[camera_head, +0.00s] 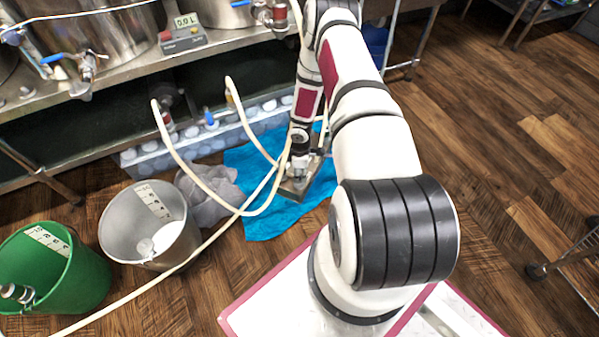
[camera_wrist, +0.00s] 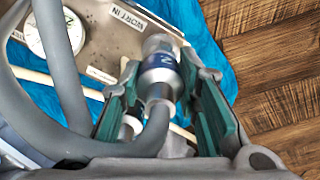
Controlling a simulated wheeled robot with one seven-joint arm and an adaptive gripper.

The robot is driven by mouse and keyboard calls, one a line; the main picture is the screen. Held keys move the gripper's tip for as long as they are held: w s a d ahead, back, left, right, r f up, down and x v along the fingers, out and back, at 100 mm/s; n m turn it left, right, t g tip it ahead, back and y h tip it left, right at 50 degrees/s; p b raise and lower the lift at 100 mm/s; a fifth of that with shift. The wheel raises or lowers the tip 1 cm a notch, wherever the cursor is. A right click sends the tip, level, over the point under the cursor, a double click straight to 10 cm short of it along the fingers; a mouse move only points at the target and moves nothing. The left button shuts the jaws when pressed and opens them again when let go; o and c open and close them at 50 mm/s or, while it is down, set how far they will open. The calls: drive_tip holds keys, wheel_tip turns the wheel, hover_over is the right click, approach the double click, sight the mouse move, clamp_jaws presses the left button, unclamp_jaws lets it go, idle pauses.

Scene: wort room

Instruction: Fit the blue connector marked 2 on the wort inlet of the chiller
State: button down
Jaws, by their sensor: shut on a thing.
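The chiller (camera_head: 296,188) is a flat metal unit on a blue cloth, partly hidden by my gripper (camera_head: 300,170). In the wrist view its plate (camera_wrist: 110,45) carries a "WORT IN" label. My gripper (camera_wrist: 166,82) is shut on the blue connector marked 2 (camera_wrist: 161,62), a silver fitting with a blue band and a grey hose at its near end. The connector's far end is over the chiller's edge beside the label. It hides the wort inlet, so I cannot tell whether they are joined.
Pale hoses (camera_head: 205,190) loop across the floor and close to my gripper. A blue cloth (camera_head: 262,215) lies under the chiller. A metal bucket (camera_head: 120,235) and green bucket (camera_head: 85,285) stand left. A steel bench (camera_head: 120,80) stands behind.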

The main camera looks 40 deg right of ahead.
drive_tip(key=shift+f+b, duration=0.65)
drive_tip(key=shift+f, duration=0.2)
drive_tip(key=c, duration=1.1)
unclamp_jaws()
wheel_tip(320, 180, up, 12)
